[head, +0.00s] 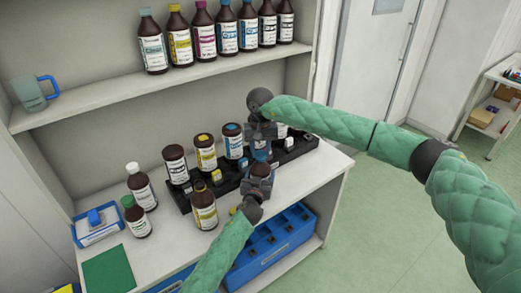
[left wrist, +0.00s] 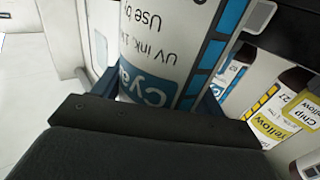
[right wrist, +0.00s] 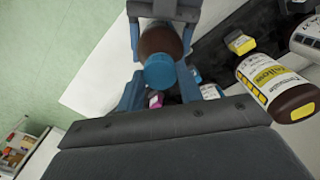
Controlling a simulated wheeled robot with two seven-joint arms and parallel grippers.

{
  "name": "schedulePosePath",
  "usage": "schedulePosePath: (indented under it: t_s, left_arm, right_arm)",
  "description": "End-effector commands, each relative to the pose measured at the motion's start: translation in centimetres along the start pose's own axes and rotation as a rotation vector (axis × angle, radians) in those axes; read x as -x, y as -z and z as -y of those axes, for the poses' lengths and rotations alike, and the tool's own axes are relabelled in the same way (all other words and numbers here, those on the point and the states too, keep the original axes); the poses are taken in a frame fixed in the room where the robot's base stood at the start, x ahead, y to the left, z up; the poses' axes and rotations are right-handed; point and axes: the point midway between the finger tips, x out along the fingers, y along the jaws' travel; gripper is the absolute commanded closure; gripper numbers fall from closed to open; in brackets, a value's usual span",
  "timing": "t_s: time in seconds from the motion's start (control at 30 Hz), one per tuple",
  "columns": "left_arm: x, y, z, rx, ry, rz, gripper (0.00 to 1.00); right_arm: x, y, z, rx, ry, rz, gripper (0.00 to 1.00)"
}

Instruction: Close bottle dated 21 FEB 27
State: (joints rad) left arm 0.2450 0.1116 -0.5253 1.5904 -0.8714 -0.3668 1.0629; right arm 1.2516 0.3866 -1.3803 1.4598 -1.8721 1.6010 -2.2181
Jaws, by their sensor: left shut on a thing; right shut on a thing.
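A brown bottle with a white-and-cyan label reading "Cyan", "UV ink" and "Use by" fills the left wrist view (left wrist: 160,45); its date is not readable. My left gripper (head: 259,178) is shut on this bottle's body. The bottle's blue cap (right wrist: 160,73) shows in the right wrist view at the top of the brown bottle (right wrist: 160,38). My right gripper (head: 262,132) is above the left one, its blue fingers on either side of the cap, shut on it. Whether the cap is fully seated cannot be seen.
A black rack (head: 222,187) with several ink bottles and small chips lies behind the grippers. A yellow-label bottle (head: 203,207), a white-capped bottle (head: 141,187) and a green-capped bottle (head: 136,217) stand on the left. A blue crate (head: 270,250) sits below; more bottles line the shelf.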

Motion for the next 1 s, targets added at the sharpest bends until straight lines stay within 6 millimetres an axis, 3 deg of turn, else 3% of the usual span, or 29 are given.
schedulePosePath:
  t_s: [0.17,1.0]
  left_arm:
    - [0.01,-0.05,0.0,0.0,0.0,0.001,0.92]
    - [0.03,-0.06,-0.03,-0.001,0.0,0.001,0.92]
  right_arm:
    - [0.06,0.03,0.01,-0.135,0.0,-0.001,0.85]
    - [-0.01,0.1,0.05,-1.36,-0.001,-0.001,0.85]
